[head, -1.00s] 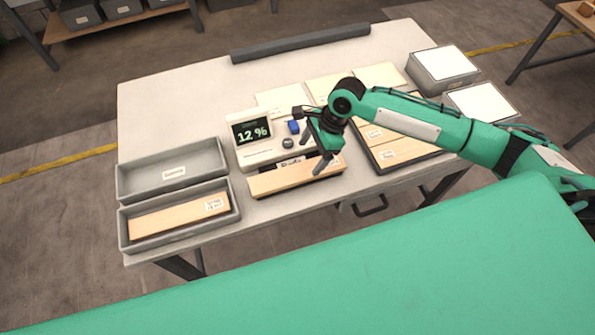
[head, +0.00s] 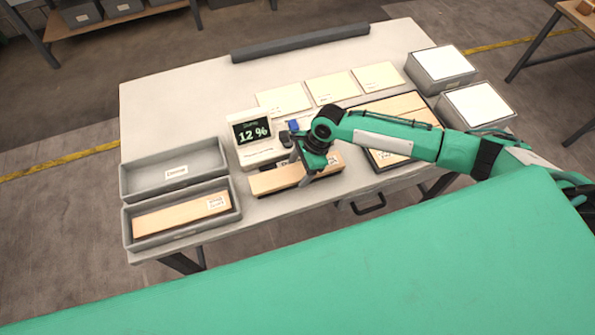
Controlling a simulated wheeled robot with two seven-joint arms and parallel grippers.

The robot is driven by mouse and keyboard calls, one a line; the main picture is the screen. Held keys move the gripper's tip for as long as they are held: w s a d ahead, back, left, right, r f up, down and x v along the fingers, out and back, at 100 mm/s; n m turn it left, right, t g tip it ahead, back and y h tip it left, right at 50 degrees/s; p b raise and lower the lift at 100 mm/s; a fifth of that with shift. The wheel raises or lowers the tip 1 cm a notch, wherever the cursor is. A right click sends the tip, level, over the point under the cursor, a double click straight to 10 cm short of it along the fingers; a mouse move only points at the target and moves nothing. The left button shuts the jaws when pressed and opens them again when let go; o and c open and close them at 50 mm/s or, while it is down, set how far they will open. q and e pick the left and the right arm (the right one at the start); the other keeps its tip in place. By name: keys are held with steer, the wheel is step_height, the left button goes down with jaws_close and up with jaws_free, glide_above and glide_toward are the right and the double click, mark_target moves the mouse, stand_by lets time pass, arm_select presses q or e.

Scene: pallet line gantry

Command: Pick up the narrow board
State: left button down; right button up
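A long narrow pale wooden board (head: 273,180) lies in front of the moisture meter (head: 255,138), whose display reads 12 %. My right gripper (head: 301,170) is over the right part of this board, pointing down, with its fingers apart and one toward each long side. The fingers and wrist hide part of the board, and I cannot see whether they touch it. Another narrow labelled board (head: 178,215) lies in the front grey tray (head: 131,240) at the left. My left gripper is not in view.
An empty grey tray (head: 172,172) stands behind the front tray. A dark-edged tray (head: 385,163) with boards is partly under my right forearm. Pale sheets (head: 332,87) lie behind, and two grey boxes with white tops (head: 441,64) stand at the right. The table's back left (head: 180,105) is clear.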

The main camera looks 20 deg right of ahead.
steer(key=c, duration=0.7)
steer(key=shift+c, duration=0.4)
steer(key=shift+r, duration=0.1)
